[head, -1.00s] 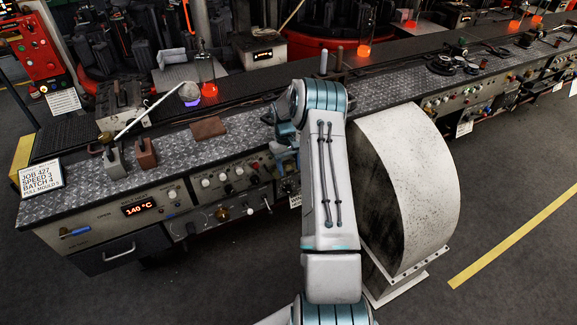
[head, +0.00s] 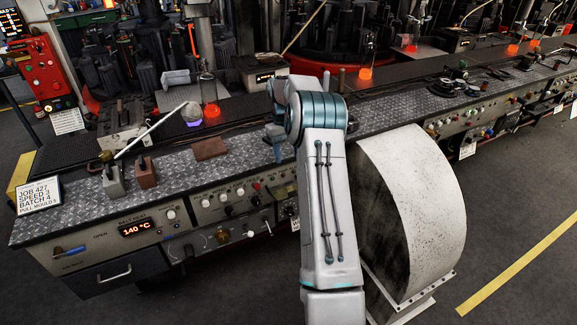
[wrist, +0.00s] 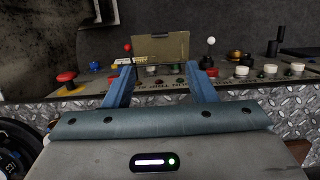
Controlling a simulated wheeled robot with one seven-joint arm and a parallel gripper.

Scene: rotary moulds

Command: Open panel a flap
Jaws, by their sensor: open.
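An olive-brown rectangular flap (wrist: 160,47) shows in the wrist view, on the control panel beyond my fingertips. The flap lies ahead, between the finger directions, apart from the tips. In the head view my arm hides most of the gripper; bluish parts of it (head: 275,138) show at the console's front edge. A small yellowish patch left of my arm there may be the flap.
In the wrist view a red mushroom button (wrist: 66,78), a red-knobbed lever (wrist: 127,47) and a white-knobbed lever (wrist: 211,41) stick out near the flap. A large pale curved housing (head: 410,200) stands right of my arm. Floor at the right is clear.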

